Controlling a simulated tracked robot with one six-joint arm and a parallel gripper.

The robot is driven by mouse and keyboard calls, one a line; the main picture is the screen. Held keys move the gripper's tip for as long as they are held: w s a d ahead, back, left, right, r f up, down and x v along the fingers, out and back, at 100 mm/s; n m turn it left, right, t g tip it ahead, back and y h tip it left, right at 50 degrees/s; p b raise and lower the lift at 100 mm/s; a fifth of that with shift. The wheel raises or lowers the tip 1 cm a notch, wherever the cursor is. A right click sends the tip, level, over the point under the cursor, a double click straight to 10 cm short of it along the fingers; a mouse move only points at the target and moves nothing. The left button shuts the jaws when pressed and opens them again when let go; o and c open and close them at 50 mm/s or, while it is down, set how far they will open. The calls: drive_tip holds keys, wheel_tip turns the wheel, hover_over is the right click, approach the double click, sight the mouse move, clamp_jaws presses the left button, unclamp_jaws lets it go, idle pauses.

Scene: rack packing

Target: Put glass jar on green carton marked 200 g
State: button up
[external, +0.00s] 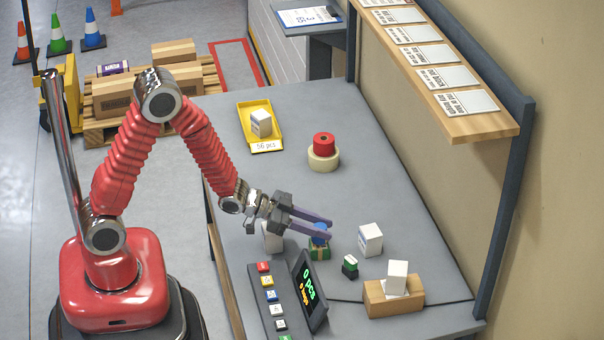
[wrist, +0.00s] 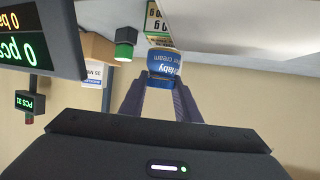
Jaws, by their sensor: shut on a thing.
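The glass jar (external: 320,231) is small with a blue label or lid and sits between the fingertips of my gripper (external: 312,220). In the wrist view the picture is upside down; the jar (wrist: 164,68) shows blue with white lettering ending in "cream", and both fingers of my gripper (wrist: 160,95) close on it. The green carton (external: 320,250) is directly under the jar on the table. In the wrist view the green carton (wrist: 156,24) carries a pale label, only partly readable. The jar is right at the carton's top; I cannot tell whether they touch.
A black-and-green item (external: 350,267) and a white carton (external: 370,240) stand to the right. A cardboard box (external: 395,303) holds a white item. A display (external: 311,290) and button panel (external: 272,305) stand in front. Tape rolls (external: 323,150) and a yellow tray (external: 262,130) lie farther back.

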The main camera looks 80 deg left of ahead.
drive_tip(key=shift+f, duration=0.5)
drive_tip(key=shift+f, duration=0.1)
drive_tip(key=o, duration=1.1)
drive_tip(key=v, duration=0.7)
drive_tip(key=shift+s, duration=0.3)
drive_tip(key=shift+a+r, duration=0.15)
drive_tip(key=shift+r, duration=0.1)
